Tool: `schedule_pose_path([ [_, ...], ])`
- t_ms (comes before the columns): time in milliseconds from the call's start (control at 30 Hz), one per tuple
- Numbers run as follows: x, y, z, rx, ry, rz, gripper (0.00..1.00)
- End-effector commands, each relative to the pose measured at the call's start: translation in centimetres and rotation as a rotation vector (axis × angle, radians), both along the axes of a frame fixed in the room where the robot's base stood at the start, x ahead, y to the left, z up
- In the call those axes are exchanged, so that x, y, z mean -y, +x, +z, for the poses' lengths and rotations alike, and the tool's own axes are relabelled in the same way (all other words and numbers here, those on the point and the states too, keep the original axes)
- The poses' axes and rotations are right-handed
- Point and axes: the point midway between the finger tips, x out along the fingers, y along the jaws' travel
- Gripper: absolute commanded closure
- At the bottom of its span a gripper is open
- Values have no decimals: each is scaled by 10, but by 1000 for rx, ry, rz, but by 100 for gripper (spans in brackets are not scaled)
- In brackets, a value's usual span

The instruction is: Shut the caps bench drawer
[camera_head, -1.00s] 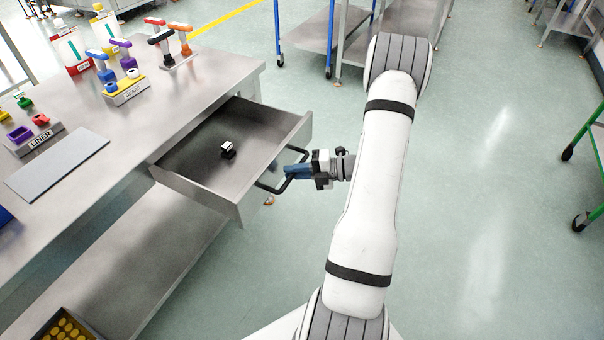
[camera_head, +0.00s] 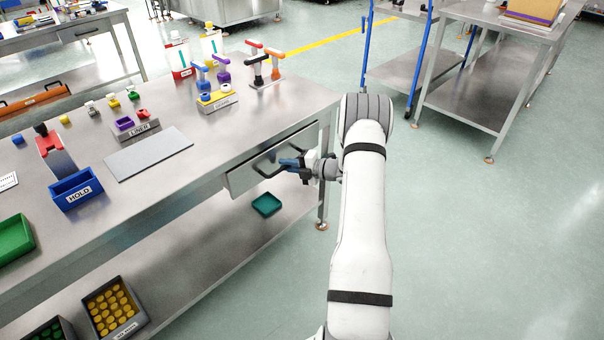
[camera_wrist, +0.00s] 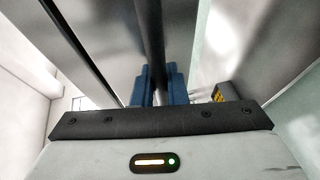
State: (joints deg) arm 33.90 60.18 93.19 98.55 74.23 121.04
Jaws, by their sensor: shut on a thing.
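The caps bench drawer (camera_head: 246,181) sits under the right part of the steel bench top, its front close to the bench's front face. I cannot tell whether a small gap is left. Its inside is hidden. My gripper (camera_head: 290,163) is at the drawer's black handle (camera_head: 264,172), with its blue fingers shut on the bar. In the wrist view the blue fingers (camera_wrist: 160,86) stand on both sides of the dark handle bar (camera_wrist: 151,40), close to the grey drawer front.
On the bench top (camera_head: 225,130) stand a blue HOLD bin (camera_head: 78,190), a LINER holder (camera_head: 138,131), a grey mat (camera_head: 148,153) and coloured stamps. A teal tray (camera_head: 266,204) and a crate of yellow caps (camera_head: 115,309) are on the lower shelf.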

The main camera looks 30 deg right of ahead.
Motion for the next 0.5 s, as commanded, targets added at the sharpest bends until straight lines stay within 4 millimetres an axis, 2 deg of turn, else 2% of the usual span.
schedule_pose_path([
  [200, -6, 21, -1, -3, 1, -1, 100],
  [367, -4, 19, -2, -4, 2, -6, 100],
  [400, -4, 19, -2, -4, 1, -6, 85],
  [500, -3, 19, -2, -3, 1, -7, 77],
])
